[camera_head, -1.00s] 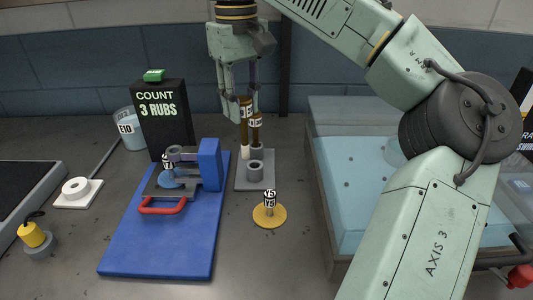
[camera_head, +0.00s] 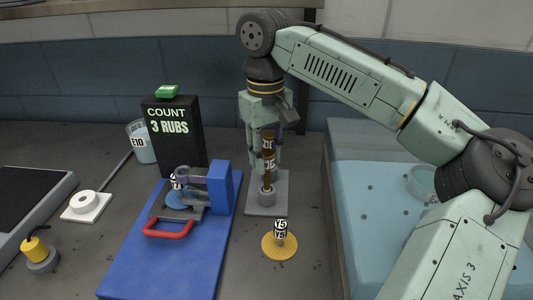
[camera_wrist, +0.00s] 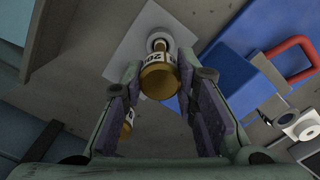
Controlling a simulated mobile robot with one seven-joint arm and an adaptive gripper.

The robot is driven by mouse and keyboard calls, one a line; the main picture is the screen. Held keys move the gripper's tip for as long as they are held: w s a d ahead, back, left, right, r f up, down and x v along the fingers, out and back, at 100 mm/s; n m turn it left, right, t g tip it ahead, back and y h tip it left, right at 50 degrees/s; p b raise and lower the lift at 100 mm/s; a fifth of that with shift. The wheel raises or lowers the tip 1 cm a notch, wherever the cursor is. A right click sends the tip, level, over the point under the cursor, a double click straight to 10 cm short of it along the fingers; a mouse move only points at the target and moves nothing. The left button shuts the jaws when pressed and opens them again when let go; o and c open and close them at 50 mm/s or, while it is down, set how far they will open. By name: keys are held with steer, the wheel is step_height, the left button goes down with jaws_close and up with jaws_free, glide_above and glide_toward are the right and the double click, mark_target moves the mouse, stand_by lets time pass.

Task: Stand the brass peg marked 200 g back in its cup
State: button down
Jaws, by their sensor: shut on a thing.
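My gripper (camera_head: 264,165) points down and is shut on the brass peg (camera_head: 269,166), which has a white label band. In the wrist view, the peg (camera_wrist: 160,78) is between the fingers and its partly visible label starts with "20". The peg is upright, its lower end at the mouth of the grey cup (camera_head: 267,198). I cannot tell how deep it is in. The cup stands on a grey plate (camera_head: 282,187). A second brass peg (camera_head: 267,142) stands just behind and is partly hidden by my fingers; it also shows in the wrist view (camera_wrist: 127,128).
A blue board (camera_head: 150,265) with a red-handled clamp (camera_head: 168,229) lies left of the plate. A yellow disc (camera_head: 279,245) with a labelled post is in front. A black counter box (camera_head: 175,140) stands behind left; a pale blue tank (camera_head: 375,215) is at right.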

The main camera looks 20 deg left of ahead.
steer(key=shift+f, duration=0.2)
steer(key=c, duration=1.3)
jaws_free()
steer(key=shift+f, duration=0.1)
step_height(320, 180, up, 12)
steer(key=shift+a+r+b, duration=0.1)
steer(key=shift+r+b, duration=0.05)
steer(key=shift+b, duration=0.25)
